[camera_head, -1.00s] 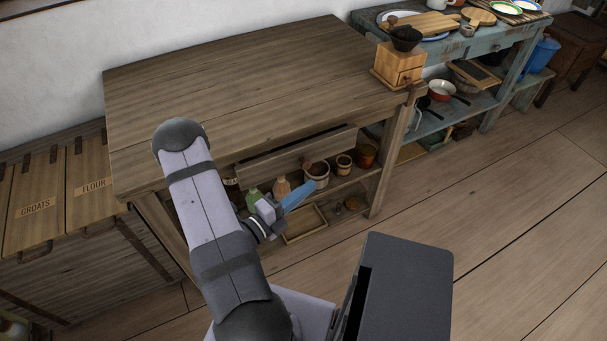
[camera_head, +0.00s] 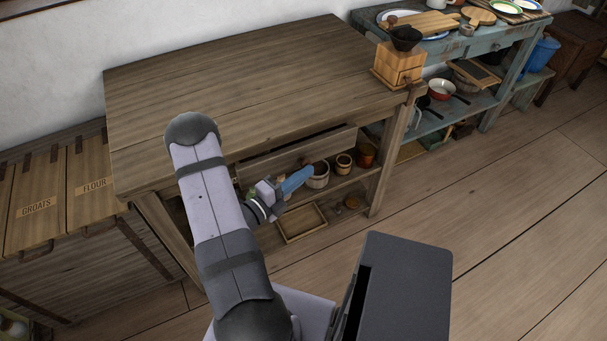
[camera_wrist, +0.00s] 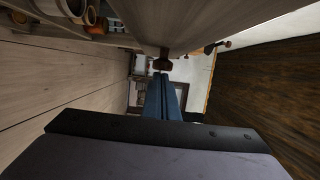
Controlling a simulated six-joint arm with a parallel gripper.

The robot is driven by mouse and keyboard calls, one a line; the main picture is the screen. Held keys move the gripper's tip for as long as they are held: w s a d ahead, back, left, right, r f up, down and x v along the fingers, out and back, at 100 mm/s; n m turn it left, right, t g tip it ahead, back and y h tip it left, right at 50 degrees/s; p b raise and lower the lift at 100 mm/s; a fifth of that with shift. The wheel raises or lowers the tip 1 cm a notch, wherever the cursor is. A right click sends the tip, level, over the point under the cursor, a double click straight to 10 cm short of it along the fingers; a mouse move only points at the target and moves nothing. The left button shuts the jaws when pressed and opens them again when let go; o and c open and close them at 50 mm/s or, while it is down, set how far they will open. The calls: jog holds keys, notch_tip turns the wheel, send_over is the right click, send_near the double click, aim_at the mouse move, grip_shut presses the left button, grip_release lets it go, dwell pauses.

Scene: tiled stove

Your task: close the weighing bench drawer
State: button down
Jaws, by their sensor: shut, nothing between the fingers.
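The weighing bench drawer (camera_head: 275,162) is pulled partly out under the bench top, with a dark gap showing above its front. My gripper (camera_head: 311,170) is in front of and just below the drawer front, its blue fingers together and empty. In the wrist view the fingers (camera_wrist: 163,78) point toward a small brown knob (camera_wrist: 163,62) on the drawer front (camera_wrist: 185,22). The fingertips look close to the knob; I cannot tell whether they touch. In the head view the fingers seem to cover the knob.
The bench top (camera_head: 230,85) is bare except for a wooden grinder (camera_head: 398,66) at its right corner. Labelled bins (camera_head: 65,205) stand at left. Floor (camera_head: 480,220) at right is clear.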

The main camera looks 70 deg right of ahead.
aim_at(288, 163)
jog(key=w+d, duration=0.4)
jog(key=shift+w+d+b, duration=0.25)
jog(key=shift+b, duration=0.1)
jog(key=shift+w+d, duration=0.25)
jog(key=shift+w, duration=0.05)
jog(key=shift+w+d+r, duration=0.1)
jog(key=shift+w, duration=0.05)
jog(key=shift+r, duration=0.1)
jog(key=shift+s+a+p, duration=0.35)
jog(key=shift+s+p, duration=0.1)
jog(key=shift+s, duration=0.05)
jog(key=shift+s+a+p, duration=0.6)
jog(key=shift+s+a, duration=0.4)
jog(key=shift+s, duration=0.1)
jog(key=b+v, duration=0.1)
jog(key=v, duration=0.9)
jog(key=shift+s+a+f, duration=0.2)
jog(key=shift+f, duration=0.1)
